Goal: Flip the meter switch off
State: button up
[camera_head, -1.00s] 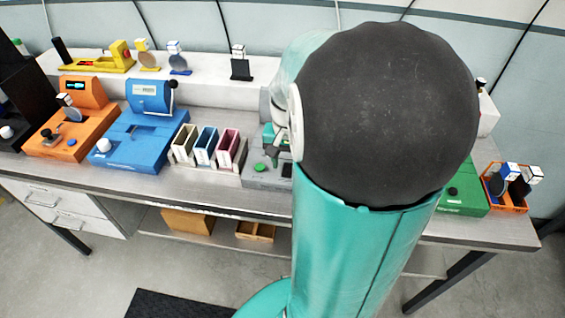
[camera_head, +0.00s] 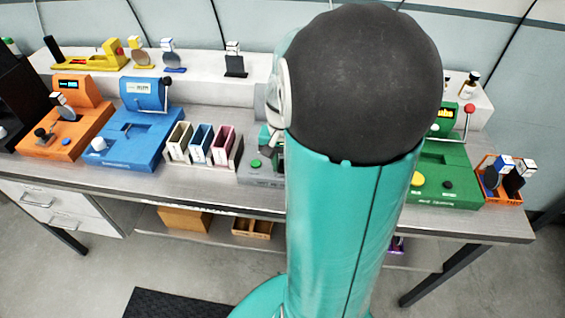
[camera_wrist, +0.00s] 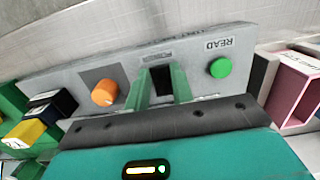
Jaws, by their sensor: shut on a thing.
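The meter is a grey box. In the wrist view its panel (camera_wrist: 215,88) appears upside down, with a green READ button (camera_wrist: 220,68), an orange knob (camera_wrist: 104,92) and a POWER label. My gripper (camera_wrist: 162,82) has its two green fingers around the dark switch (camera_wrist: 161,76) below that label, shut on it. The switch's exact tilt is hidden between the fingers.
An upright pink bin (camera_wrist: 294,90) stands close beside the meter. In the head view, several narrow bins (camera_head: 200,145) stand left of it, then a blue machine (camera_head: 130,140) and an orange machine (camera_head: 65,135). A green machine (camera_head: 445,180) and orange bin (camera_head: 500,185) stand right.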

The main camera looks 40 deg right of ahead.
jog(key=shift+w+d+r+g+y, duration=0.1)
jog(key=shift+d+g+y, duration=0.05)
jog(key=shift+g+y, duration=0.3)
jog(key=shift+w+d+r+g+y, duration=0.15)
jog(key=shift+g+y, duration=0.1)
jog(key=shift+y, duration=0.3)
jog(key=shift+f, duration=0.1)
jog(key=o, duration=1)
jog(key=v, duration=1.3)
jog(key=shift+r, duration=0.4)
jog(key=s+a+n+t, duration=0.2)
jog(key=a+n, duration=0.1)
jog(key=a, duration=0.5)
jog(key=s+a+r+n+t+h, duration=0.1)
jog(key=s+a+n+t, duration=0.1)
jog(key=a, duration=0.7)
jog(key=s+a+n+t+h, duration=0.1)
jog(key=s+a+n+t, duration=0.1)
jog(key=a+n, duration=0.3)
jog(key=shift+s+a+r+t, duration=0.15)
jog(key=shift+a+t, duration=0.1)
jog(key=shift+a, duration=0.35)
jog(key=shift+s+a+r+t, duration=0.1)
jog(key=shift+a+r+t, duration=0.1)
jog(key=shift+a, duration=0.4)
jog(key=shift+s+a+r+t, duration=0.15)
jog(key=shift+a+t, duration=0.1)
jog(key=shift+a, duration=0.35)
